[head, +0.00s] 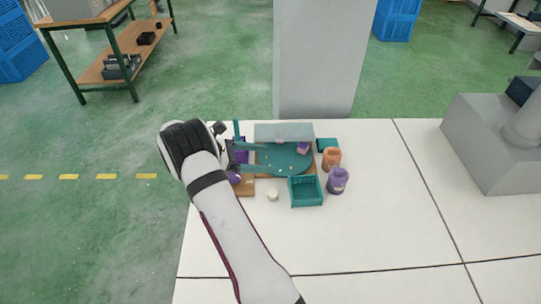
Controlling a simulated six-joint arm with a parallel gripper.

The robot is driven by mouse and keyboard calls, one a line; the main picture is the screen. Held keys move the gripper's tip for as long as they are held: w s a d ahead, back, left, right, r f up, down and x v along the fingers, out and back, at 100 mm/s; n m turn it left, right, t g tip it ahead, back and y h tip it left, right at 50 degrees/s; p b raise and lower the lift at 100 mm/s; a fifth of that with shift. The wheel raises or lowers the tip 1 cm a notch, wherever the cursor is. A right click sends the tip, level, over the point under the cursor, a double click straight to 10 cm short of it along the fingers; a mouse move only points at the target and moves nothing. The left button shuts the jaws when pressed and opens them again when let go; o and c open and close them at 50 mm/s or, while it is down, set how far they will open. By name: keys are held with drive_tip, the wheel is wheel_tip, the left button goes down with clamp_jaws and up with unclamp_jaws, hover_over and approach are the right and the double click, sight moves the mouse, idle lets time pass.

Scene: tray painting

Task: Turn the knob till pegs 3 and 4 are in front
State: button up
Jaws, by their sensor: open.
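A teal round plate (287,157) sits on a brown base in front of a grey upright panel (284,132). Small pale spots show on the plate, possibly pegs; no numbers can be read. A purple block (303,147) stands at its right rear. My gripper (237,155) is open at the left of the plate, mostly hidden behind my wrist. Purple parts (234,177) show beside it; I cannot tell whether one is the knob or whether my gripper touches it. Teal bars (238,132) stand near it.
A teal open crate (306,204) stands in front of the plate. A small cream round piece (272,195) lies left of it. An orange jar (331,158) and a purple jar (338,181) stand at right. The white table (400,220) is clear farther right.

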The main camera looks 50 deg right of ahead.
drive_tip(key=s+r, duration=0.1)
drive_tip(key=s+d, duration=0.1)
drive_tip(key=shift+s+d+r, duration=0.2)
drive_tip(key=shift+s+r, duration=0.2)
drive_tip(key=t+y, duration=0.9)
drive_tip(key=y, duration=0.6)
approach(234, 174)
drive_tip(key=shift+t, duration=0.3)
drive_tip(key=x, duration=0.8)
drive_tip(key=shift+s+a+f, duration=0.1)
drive_tip(key=shift+s+f, duration=0.05)
drive_tip(key=shift+f, duration=0.3)
